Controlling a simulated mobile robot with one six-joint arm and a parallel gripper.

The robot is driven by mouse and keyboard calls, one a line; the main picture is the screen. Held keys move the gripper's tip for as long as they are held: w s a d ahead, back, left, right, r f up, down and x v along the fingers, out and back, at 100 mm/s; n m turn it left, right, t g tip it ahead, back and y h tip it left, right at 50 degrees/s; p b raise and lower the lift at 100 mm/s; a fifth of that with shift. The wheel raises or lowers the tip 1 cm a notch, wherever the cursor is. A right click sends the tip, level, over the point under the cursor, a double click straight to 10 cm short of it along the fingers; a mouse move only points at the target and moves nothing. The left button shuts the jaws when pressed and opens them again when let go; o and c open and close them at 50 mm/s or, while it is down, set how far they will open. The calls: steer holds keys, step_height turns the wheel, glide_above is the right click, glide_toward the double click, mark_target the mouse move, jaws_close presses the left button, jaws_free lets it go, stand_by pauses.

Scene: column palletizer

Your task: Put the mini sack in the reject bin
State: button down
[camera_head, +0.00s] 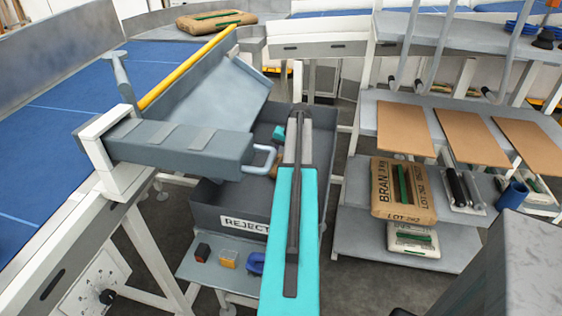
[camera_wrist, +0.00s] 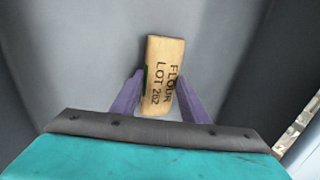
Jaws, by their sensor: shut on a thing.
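Smooth grey surfaces surround the sack in the wrist view. In the head view the reject bin (camera_head: 208,212) is a grey open box with a "REJECT" label on its front. My teal arm reaches over the bin and hides part of it. A small tan patch shows beside the arm; the gripper's fingers are hidden there.
A grey chute (camera_head: 222,98) slopes toward the bin from a blue conveyor (camera_head: 50,110). A grey pusher (camera_head: 180,142) with a loop handle juts over the bin's left side. A bran sack (camera_head: 403,189) lies on the shelf at right. Small blocks sit on the ledge below the bin.

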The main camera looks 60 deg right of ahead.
steer(key=shift+f, duration=0.1)
steer(key=c, duration=1.3)
jaws_free()
steer(key=shift+r, duration=0.2)
steer(key=b+v, duration=0.1)
steer(key=v, duration=1.1)
steer(key=shift+b, duration=0.3)
step_height(320, 180, up, 10)
steer(key=p, duration=1)
steer(key=shift+f, duration=0.2)
